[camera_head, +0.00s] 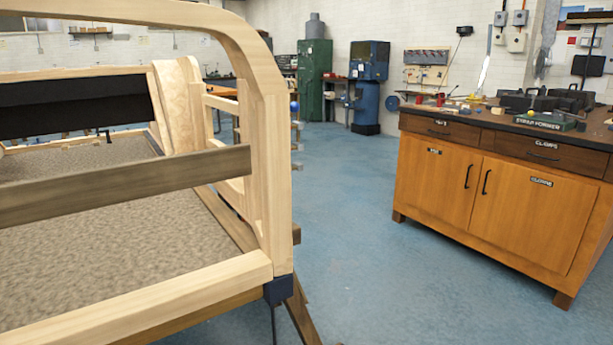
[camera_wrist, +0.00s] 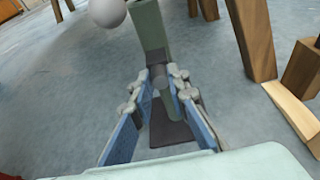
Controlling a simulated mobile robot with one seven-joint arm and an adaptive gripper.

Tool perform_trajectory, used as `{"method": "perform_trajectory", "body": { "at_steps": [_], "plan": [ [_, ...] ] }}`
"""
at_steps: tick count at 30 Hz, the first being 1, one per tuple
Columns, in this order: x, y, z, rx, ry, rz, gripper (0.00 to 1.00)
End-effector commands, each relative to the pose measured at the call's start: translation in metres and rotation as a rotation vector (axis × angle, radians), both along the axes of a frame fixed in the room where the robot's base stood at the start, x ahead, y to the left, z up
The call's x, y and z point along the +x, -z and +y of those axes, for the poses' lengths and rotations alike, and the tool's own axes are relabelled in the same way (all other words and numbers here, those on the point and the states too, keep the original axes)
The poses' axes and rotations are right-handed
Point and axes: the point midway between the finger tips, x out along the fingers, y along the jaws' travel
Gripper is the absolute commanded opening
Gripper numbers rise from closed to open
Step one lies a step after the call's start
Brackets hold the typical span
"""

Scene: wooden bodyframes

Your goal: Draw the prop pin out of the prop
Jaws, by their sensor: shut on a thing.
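In the wrist view, the prop (camera_wrist: 149,24) is a grey-green post rising from a dark foot plate (camera_wrist: 172,133) on the floor. The prop pin (camera_wrist: 159,73) is a short dark grey cylinder against the prop's face, pointing toward the camera. My gripper (camera_wrist: 160,82) has its two fingers with blue inner faces on either side of the pin and is shut on it. How deep the pin sits in the prop is hidden. My gripper, the pin and the prop are not clearly seen in the head view.
A grey ball (camera_wrist: 107,11) is beside the prop's upper end. Wooden legs (camera_wrist: 255,38) stand to the right. In the head view, the wooden bodyframe (camera_head: 268,165) fills the left and a workbench (camera_head: 478,190) stands right, with clear blue floor (camera_head: 350,215) between.

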Motion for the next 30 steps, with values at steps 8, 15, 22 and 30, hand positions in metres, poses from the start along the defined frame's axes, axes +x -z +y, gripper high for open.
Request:
{"method": "perform_trajectory", "body": {
  "at_steps": [8,15,22,30],
  "plan": [
    [-0.003,0.000,-0.002,0.001,0.001,0.000,0.00],
    [-0.006,0.000,-0.004,0.001,0.001,0.000,0.00],
    [-0.009,0.000,-0.006,0.001,0.000,-0.001,0.00],
    [-0.011,0.000,-0.007,0.000,0.000,0.000,0.00]
  ]
}}
